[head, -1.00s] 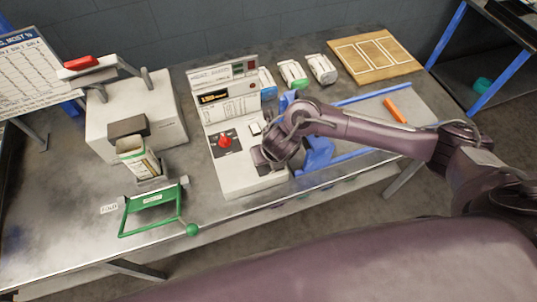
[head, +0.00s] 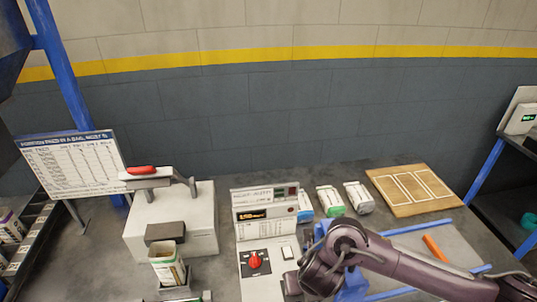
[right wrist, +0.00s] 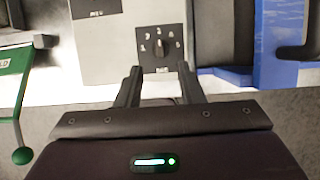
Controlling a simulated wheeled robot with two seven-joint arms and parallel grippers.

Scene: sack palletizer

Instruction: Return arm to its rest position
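My right arm comes in from the right in the head view. Its gripper (head: 298,286) is low in the picture, at the lower right of the control panel (head: 264,228) with a red knob (head: 254,260). In the right wrist view the two fingers of my right gripper (right wrist: 158,78) stand apart with nothing between them. A small black dial plate with numbers (right wrist: 160,46) shows beyond the fingertips; I cannot tell whether they touch it. My left gripper is in neither view.
A white machine with a red handle (head: 195,215) stands left of the panel, an open packet (head: 167,265) before it. Small bags (head: 330,200), a wooden board (head: 411,190) and an orange tool (head: 434,246) lie right. In the wrist view, a green frame (right wrist: 12,100) is left, blue parts (right wrist: 275,60) right.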

